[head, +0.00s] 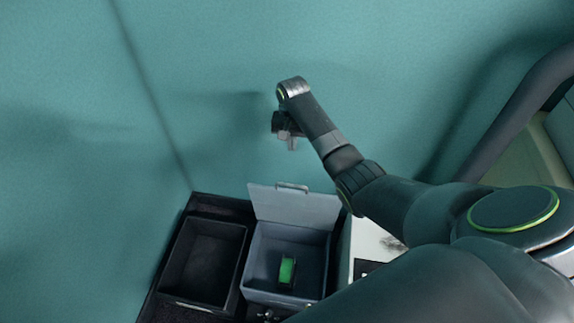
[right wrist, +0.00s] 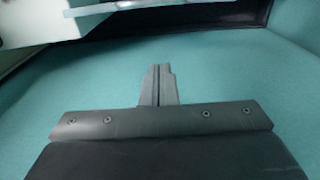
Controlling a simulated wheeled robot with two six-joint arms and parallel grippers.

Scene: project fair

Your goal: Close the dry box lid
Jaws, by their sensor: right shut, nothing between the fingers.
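The dry box (head: 318,262) is a grey open container in the lower middle of the head view, with a green block (head: 287,271) inside. Its pale grey lid (head: 295,208) stands open at the back, raised up from the far edge, with a small handle (head: 291,187) on its top edge. My right gripper (head: 292,144) is shut and empty. In the picture it hangs above the lid's top edge, apart from it. Its closed fingers (right wrist: 158,85) also show in the right wrist view, with teal behind them. My left gripper is not in view.
A black open bin (head: 242,262) stands just left of the dry box. A white surface with a dark smudge (head: 390,243) lies to the right, partly hidden by my right arm. Plain teal fills the space behind. Pale and dark edges cross the top of the right wrist view.

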